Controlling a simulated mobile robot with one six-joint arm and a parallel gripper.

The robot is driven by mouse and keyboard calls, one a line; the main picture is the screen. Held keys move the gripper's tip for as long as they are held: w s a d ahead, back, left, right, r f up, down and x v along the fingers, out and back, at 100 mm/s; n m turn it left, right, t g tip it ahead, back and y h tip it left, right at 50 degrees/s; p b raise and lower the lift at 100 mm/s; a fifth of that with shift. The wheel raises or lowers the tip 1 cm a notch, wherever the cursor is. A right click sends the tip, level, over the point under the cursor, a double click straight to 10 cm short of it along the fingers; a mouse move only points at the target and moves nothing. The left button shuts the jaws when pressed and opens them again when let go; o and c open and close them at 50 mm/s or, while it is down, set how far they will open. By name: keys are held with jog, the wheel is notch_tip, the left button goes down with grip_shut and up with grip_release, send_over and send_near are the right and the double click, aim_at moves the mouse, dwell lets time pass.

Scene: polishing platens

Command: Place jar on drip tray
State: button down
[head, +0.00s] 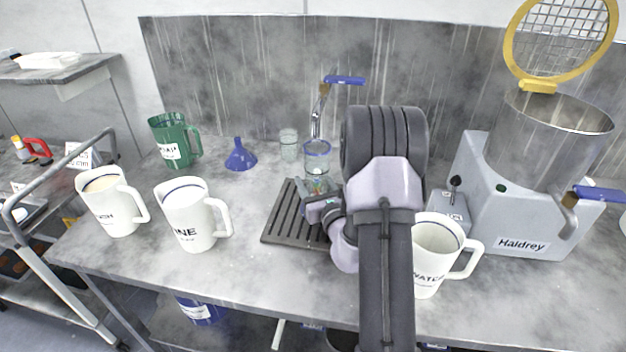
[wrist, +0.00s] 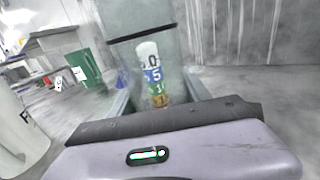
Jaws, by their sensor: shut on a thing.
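In the wrist view the jar (wrist: 140,25) fills the space ahead of my gripper, with a dark band and a coloured number scale. My gripper is shut on the jar. The dark slatted drip tray (head: 283,225) lies on the bench below and left of the gripper. The jar's base is hidden behind my gripper, so I cannot tell whether it touches the tray.
A tap (head: 319,110) with a blue lever rises behind the jar. A clear glass (head: 289,146), blue funnel (head: 240,157), green jug (head: 172,143) and white jugs (head: 188,222) stand left. Another white jug (head: 430,262) and a grey Haldrey machine (head: 500,215) stand right.

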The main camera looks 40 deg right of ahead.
jog(key=shift+w+a+f, duration=0.1)
jog(key=shift+w+a, duration=0.05)
jog(key=shift+w, duration=0.1)
jog(key=c, duration=0.9)
grip_release()
jog(key=shift+w+f, duration=0.1)
jog(key=shift+f, duration=0.1)
jog(key=o, duration=0.4)
jog(key=shift+r, duration=0.15)
